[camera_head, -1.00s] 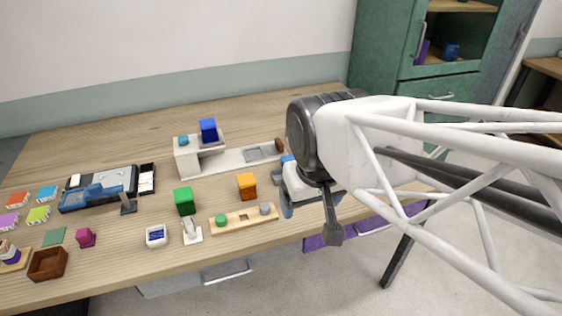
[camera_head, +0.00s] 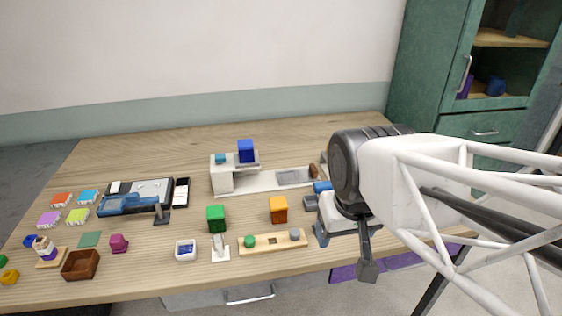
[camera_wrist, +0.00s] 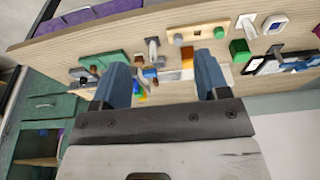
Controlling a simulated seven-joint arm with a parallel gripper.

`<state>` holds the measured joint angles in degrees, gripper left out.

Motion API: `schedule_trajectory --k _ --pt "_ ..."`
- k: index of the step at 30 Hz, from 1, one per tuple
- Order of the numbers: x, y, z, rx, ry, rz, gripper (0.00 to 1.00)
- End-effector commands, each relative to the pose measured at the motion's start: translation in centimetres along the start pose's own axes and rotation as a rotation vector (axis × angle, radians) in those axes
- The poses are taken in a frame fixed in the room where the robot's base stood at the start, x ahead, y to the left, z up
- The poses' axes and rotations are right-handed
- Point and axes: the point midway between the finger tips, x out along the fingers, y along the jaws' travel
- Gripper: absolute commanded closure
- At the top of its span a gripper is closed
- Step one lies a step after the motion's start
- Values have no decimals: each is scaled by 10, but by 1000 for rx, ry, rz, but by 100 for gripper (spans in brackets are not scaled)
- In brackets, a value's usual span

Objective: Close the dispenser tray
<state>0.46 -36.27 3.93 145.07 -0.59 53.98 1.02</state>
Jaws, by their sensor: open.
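What looks like the dispenser is a white unit (camera_head: 222,180) at the back middle of the table in the head view. A blue cube (camera_head: 246,150) and a small teal block sit on its raised top. Its low white base runs right, with a flat grey panel (camera_head: 294,176) near the right end; I cannot tell whether this is the tray or how far out it is. My gripper (camera_wrist: 163,78) is open and empty, with blue fingers apart in the wrist view. In the head view it is over the table's front right part, right of an orange block (camera_head: 279,209) and partly hidden by my arm.
A wooden strip with pegs (camera_head: 272,242), a green block (camera_head: 216,218) and a white switch stand (camera_head: 220,250) are left of my gripper. Below the table edge are a grey drawer (camera_head: 215,299) and a purple one (camera_head: 345,273). Bare table lies behind the white unit.

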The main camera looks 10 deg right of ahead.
Motion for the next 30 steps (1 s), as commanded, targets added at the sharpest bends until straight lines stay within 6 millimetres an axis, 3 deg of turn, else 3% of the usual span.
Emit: schedule_trajectory --k 1,7,13,30 --pt "0 0 -1 2 -1 0 39" --pt "0 0 -13 38 -10 -7 70" --pt "1 1 -41 129 -35 -24 100" --pt "25 10 -157 496 -136 -80 100"
